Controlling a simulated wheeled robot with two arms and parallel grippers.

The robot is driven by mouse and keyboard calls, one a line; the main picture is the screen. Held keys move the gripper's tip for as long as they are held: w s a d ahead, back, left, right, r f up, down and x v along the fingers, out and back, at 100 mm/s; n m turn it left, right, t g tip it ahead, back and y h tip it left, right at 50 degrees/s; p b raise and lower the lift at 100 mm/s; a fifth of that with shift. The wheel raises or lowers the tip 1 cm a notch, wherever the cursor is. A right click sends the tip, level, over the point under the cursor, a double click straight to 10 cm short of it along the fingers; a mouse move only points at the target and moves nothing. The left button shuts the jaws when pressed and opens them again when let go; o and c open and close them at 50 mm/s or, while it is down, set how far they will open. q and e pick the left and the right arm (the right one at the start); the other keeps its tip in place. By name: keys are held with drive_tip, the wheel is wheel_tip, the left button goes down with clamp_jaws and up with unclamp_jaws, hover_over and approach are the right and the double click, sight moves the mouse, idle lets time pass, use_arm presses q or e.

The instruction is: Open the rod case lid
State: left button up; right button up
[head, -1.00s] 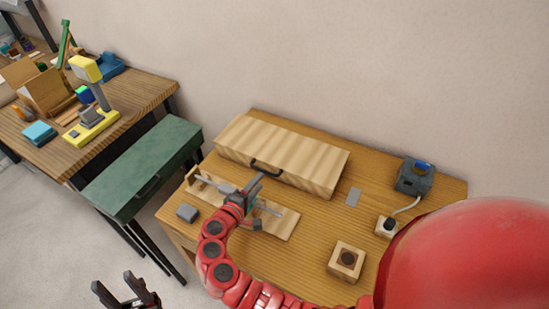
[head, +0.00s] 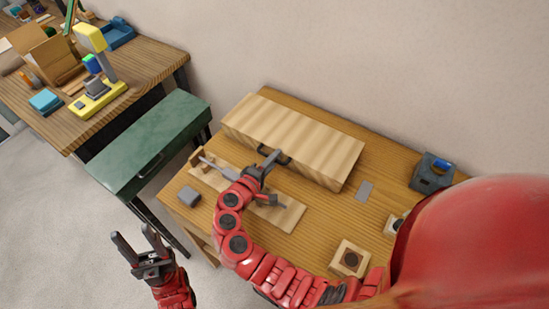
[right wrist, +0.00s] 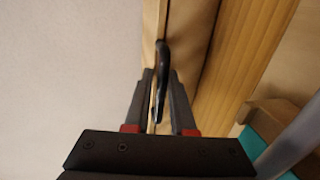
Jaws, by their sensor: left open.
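The rod case (head: 300,135) is a long pale wooden box with a shut lid at the back of the wooden table. Its dark handle (head: 278,157) is on the front side; it also shows in the right wrist view (right wrist: 162,65). My right gripper (head: 268,163) is at this handle. In the right wrist view its two fingers (right wrist: 160,88) stand on either side of the handle, with narrow gaps, so it looks open around it. The case partly hides behind the fingers. My left gripper (head: 134,240) is open and empty, away from the table at lower left.
A wooden rod holder (head: 285,215) with glass rods lies under my right arm. A grey block (head: 189,196), a wooden block with a dark round top (head: 349,258) and a grey-blue device (head: 432,173) stand around. A green case (head: 150,150) is left of the table.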

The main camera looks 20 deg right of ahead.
drive_tip(key=shift+f, duration=0.1)
clamp_jaws()
drive_tip(key=shift+s+f, duration=0.1)
drive_tip(key=shift+f, duration=0.15)
idle(0.7)
